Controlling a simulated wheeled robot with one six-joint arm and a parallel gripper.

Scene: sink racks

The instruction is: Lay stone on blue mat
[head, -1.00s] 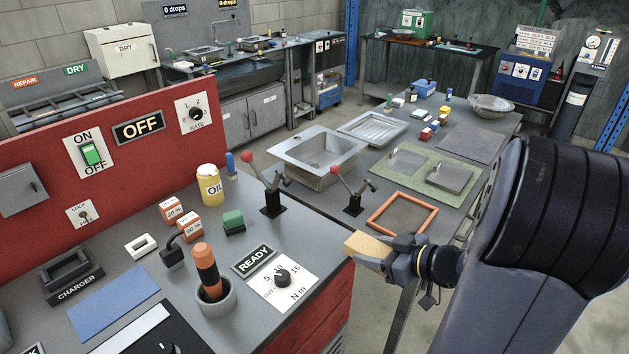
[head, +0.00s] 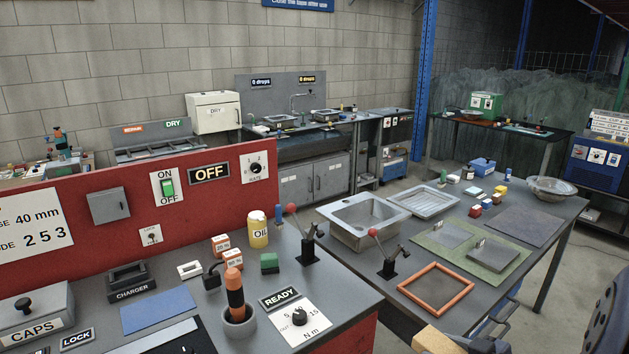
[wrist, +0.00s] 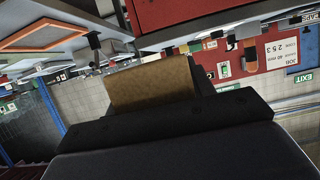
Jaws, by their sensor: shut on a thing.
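The stone, a tan block (head: 438,341), shows at the bottom edge of the head view, partly cut off. In the wrist view the stone (wrist: 152,82) sticks out beyond the dark jaws of my gripper (wrist: 158,108), which is shut on it. The blue mat (head: 158,309) lies flat and bare on the grey bench at lower left in the head view. The stone is well to the right of the mat, off the bench's right side. Most of my gripper is outside the head view.
Near the mat are the charger (head: 128,283), a black lock (head: 76,339) and an orange-handled tool in a cup (head: 237,310). A red panel (head: 120,205) rises behind. An orange frame (head: 436,287) lies on the other table.

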